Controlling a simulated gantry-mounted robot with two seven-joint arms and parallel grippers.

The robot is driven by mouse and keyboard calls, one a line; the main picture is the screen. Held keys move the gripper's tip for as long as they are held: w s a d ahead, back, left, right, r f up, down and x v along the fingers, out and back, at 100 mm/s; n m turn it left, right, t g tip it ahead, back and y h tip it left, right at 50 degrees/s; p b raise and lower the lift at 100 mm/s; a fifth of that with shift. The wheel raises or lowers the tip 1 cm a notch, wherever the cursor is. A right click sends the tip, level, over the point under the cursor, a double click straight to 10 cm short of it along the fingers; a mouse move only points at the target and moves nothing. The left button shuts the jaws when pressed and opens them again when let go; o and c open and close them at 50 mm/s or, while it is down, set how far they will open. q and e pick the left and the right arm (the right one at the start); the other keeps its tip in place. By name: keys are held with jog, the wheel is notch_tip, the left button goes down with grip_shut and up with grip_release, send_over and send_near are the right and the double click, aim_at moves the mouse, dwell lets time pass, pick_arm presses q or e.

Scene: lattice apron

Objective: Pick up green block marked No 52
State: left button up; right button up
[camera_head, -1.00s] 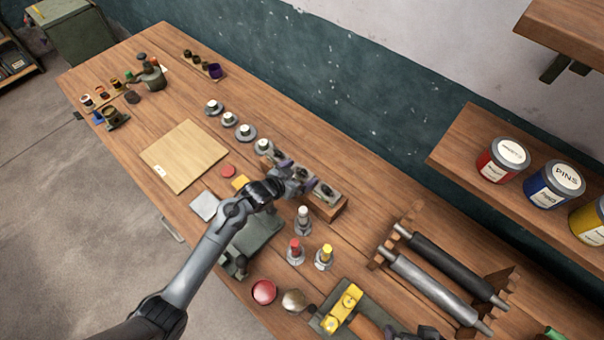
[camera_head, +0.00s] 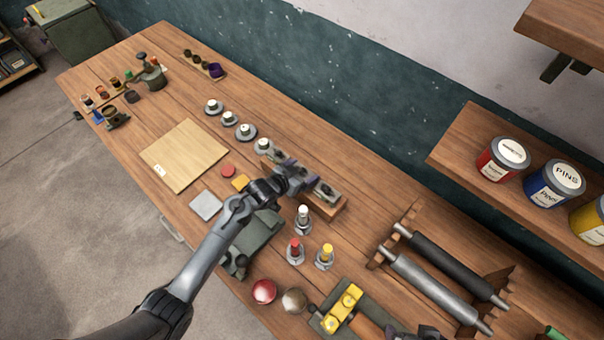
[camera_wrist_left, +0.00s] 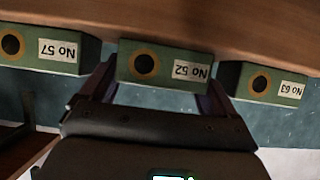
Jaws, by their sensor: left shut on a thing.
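The green block marked No 52 (camera_wrist_left: 186,69) is in the middle of the left wrist view, with a dark hole in an orange ring beside its white label. My left gripper (camera_wrist_left: 160,88) is shut on it, one finger at each side. In the head view my left gripper (camera_head: 294,177) is over the wooden rack (camera_head: 328,212) and hides most of that block. Similar green blocks flank it: No 57 (camera_wrist_left: 72,64) and No 63 (camera_wrist_left: 285,98). I cannot tell whether No 52 is clear of the rack. My right gripper shows only doubtfully at the bottom edge.
Bolt-like pieces with white (camera_head: 303,217), red (camera_head: 295,250) and yellow (camera_head: 324,255) tops stand close to the rack. Two rollers (camera_head: 440,280) lie to the right.

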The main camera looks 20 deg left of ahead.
pick_arm(q)
jog(key=shift+r, duration=0.3)
